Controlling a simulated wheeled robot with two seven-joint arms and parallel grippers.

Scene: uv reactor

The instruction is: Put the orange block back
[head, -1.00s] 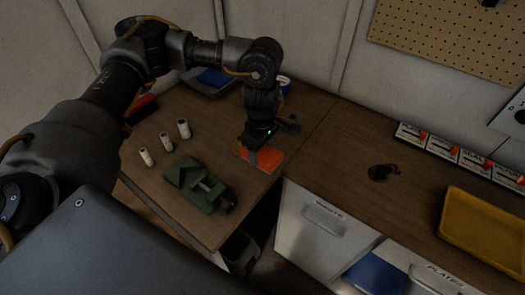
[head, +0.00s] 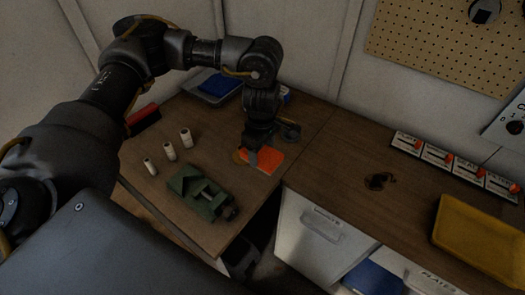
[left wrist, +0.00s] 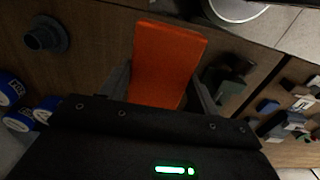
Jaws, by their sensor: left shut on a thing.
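The orange block (head: 270,156) is at the wooden bench's surface, near its front right corner. My left gripper (head: 256,151) points down over the block. In the left wrist view the orange block (left wrist: 168,62) stands between the two fingers of my left gripper (left wrist: 163,88), which is shut on it. I cannot tell whether the block touches the bench. A small tan, rounded patch (head: 239,157) shows at the left of the block. My right gripper is in neither view.
A green vise (head: 203,192) stands left of and in front of the block. A yellow tray (head: 480,235) lies at the right. A dark gap separates the bench from the white drawers (head: 318,228).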

